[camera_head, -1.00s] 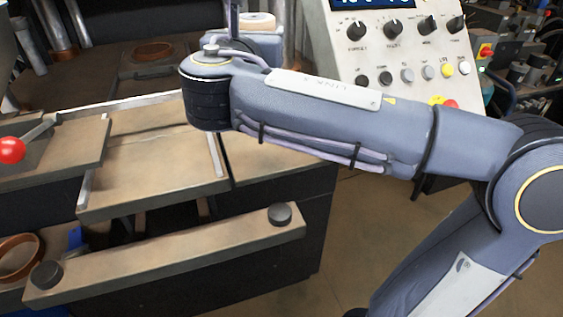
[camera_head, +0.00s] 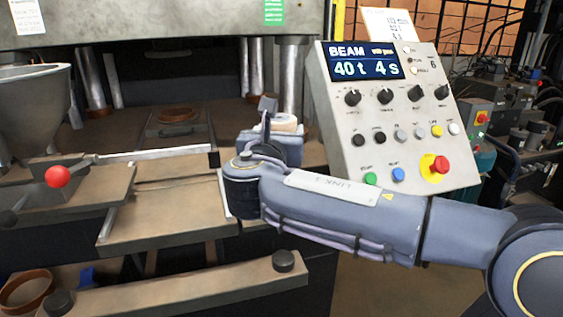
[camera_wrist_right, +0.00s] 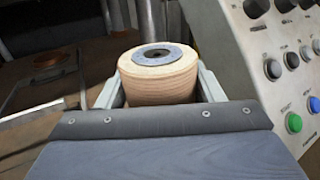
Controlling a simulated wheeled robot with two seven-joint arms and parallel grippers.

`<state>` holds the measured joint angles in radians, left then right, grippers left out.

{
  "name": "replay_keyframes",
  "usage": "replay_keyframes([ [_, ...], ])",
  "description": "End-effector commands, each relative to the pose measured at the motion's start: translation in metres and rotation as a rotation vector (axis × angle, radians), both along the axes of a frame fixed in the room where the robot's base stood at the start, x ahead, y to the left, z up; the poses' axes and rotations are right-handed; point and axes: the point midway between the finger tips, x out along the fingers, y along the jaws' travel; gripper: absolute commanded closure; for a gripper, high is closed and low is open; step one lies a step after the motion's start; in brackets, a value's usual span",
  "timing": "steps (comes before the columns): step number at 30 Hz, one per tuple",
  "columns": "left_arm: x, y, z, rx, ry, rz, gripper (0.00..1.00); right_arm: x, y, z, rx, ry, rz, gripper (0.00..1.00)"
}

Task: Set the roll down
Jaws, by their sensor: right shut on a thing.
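The roll (camera_wrist_right: 158,80) is a pale tan, ridged cylinder with a grey ring around the hole in its top. It stands upright between the two fingers of my right gripper (camera_wrist_right: 157,93), which is shut on it. In the head view the roll (camera_head: 285,122) shows only as a pale top behind my right wrist. My right gripper there is mostly hidden by the wrist and forearm. Whether the roll's bottom touches the surface below is hidden. My left gripper is not in view.
A control panel (camera_head: 397,107) reading "40 t 4 s" stands just right of the roll. A metal slide plate (camera_head: 165,215) lies left of my wrist. A hopper (camera_head: 35,105) and red-knobbed lever (camera_head: 58,176) are at the left. Brown rings (camera_head: 27,291) sit in the lower-left tray.

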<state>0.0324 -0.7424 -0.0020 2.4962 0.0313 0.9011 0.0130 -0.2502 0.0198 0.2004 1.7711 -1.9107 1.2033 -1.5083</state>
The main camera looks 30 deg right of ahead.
Motion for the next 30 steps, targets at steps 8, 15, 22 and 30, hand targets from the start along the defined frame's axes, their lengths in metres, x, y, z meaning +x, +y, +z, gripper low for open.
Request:
replay_keyframes([
  [8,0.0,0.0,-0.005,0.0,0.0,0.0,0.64,0.015,-0.012,-0.023,-0.001,-0.003,-0.001,0.77],
  [15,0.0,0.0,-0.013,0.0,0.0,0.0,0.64,0.028,-0.021,-0.056,-0.003,0.001,0.0,0.77],
  [22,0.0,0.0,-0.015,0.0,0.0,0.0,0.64,0.028,-0.021,-0.071,-0.002,-0.004,0.0,0.77],
  [30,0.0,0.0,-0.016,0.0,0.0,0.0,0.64,0.027,-0.021,-0.073,-0.001,-0.004,0.0,0.77],
])
